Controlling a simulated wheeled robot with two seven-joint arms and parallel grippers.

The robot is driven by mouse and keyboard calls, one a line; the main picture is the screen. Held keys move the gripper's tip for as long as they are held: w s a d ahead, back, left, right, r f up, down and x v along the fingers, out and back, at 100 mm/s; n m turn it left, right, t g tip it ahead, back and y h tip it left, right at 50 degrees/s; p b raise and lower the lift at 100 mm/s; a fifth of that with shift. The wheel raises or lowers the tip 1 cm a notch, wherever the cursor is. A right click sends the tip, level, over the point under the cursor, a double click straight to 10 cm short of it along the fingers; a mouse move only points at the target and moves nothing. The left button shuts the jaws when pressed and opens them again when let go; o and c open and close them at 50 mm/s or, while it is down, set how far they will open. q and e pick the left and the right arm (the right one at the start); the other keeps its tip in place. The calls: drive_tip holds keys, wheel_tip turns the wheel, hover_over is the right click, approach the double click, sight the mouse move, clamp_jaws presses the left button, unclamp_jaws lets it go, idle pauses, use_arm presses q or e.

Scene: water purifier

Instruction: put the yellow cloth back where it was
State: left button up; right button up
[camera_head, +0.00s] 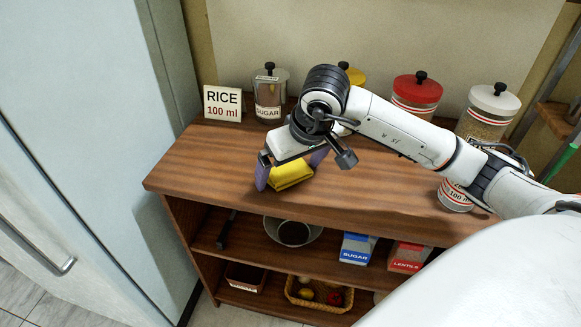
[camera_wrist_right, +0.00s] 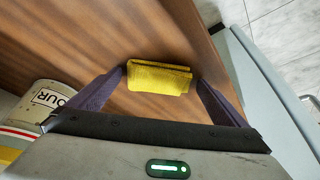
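The folded yellow cloth (camera_head: 292,176) lies on the wooden counter top, left of the middle and near the front edge. In the right wrist view the cloth (camera_wrist_right: 158,78) sits between the two purple fingers. My right gripper (camera_head: 289,170) reaches down over the cloth, with one finger on each side of it. The fingers are wide apart; a small gap shows on the right side in the wrist view, while the left fingertip is close to or touching the cloth. My left gripper is not in view.
A RICE 100 ml sign (camera_head: 222,104) and a sugar jar (camera_head: 268,98) stand at the back left. A red-lidded jar (camera_head: 416,90) and a white-lidded jar (camera_head: 488,112) stand at the right. Lower shelves hold a bowl (camera_head: 270,230), boxes and a basket (camera_head: 318,305). The counter's left part is clear.

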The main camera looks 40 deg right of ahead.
drive_tip(key=shift+r, duration=0.1)
drive_tip(key=shift+r+p, duration=0.25)
drive_tip(key=shift+p, duration=0.1)
drive_tip(key=v, duration=1.1)
drive_tip(key=shift+s+r, duration=0.2)
drive_tip(key=shift+r, duration=0.15)
drive_tip(key=shift+c, duration=0.4)
idle(0.4)
